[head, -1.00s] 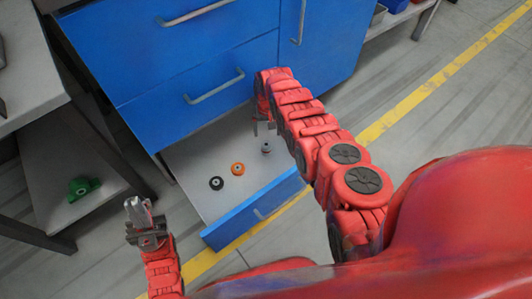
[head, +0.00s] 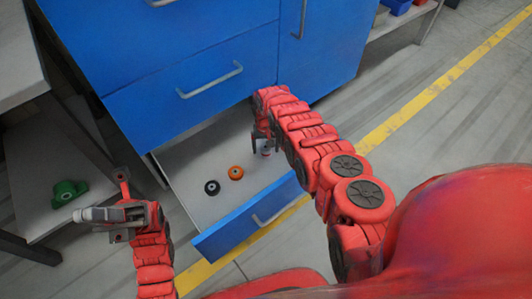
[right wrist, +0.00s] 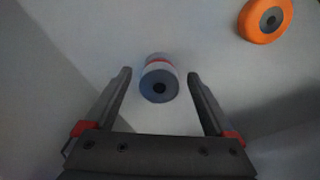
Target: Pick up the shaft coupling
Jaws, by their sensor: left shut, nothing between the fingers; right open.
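The shaft coupling (head: 265,152) is a small grey cylinder with a red band, in the open blue drawer, mostly hidden by my right gripper in the head view. In the right wrist view the coupling (right wrist: 158,82) appears between the fingertips, with a gap on each side. My right gripper (right wrist: 159,74) is open and not touching it; in the head view its fingers (head: 261,144) reach down into the drawer. My left gripper (head: 88,214) is shut and empty, off to the left outside the drawer, pointing left.
An orange ring (head: 236,172) and a black ring (head: 212,187) lie in the drawer (head: 245,225), left of the coupling. The closed upper drawer (head: 190,95) is behind. A green part (head: 67,191) sits on a low shelf at left.

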